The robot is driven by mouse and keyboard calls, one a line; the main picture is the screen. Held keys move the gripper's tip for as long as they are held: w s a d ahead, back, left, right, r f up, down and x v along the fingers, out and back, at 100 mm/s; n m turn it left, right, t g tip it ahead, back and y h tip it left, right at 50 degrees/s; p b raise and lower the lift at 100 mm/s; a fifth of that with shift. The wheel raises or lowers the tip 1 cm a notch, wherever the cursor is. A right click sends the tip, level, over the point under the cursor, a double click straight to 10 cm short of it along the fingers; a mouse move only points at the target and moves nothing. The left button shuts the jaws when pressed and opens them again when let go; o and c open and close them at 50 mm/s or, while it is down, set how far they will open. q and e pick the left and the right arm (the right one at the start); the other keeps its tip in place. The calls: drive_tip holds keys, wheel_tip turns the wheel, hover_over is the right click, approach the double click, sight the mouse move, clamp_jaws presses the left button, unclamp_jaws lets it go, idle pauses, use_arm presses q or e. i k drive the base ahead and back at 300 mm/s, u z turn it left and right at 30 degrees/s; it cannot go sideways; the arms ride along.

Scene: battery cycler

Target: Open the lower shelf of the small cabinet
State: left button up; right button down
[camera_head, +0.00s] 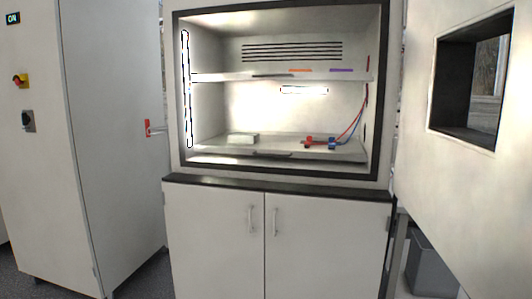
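The small cabinet (178,100) stands open in the middle of the head view, above a black ledge. Its lower shelf (290,145) lies near the bottom of the compartment and looks pushed in. A dark handle strip (272,154) runs along the middle of its front edge. On it rest a pale flat block (243,138) at left and red and blue clips (320,142) with cables at right. The upper shelf (225,77) above also looks pushed in and holds an orange and a purple piece. Neither of my grippers is in view.
The cabinet's door (415,190) with a square window is swung open at right. Below the ledge (280,189) are two closed white doors (215,235) with handles. A tall white cabinet (105,130) stands at left, with a red-tipped lever (148,128) projecting from the gap beside it.

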sight(282, 144)
drive_tip(key=u, duration=0.2)
drive_tip(key=k, duration=0.2)
drive_tip(key=u, duration=2.75)
drive_tip(key=i, duration=0.2)
drive_tip(key=z, duration=1.3)
drive_tip(key=i, duration=1.5)
drive_tip(key=z, duration=0.55)
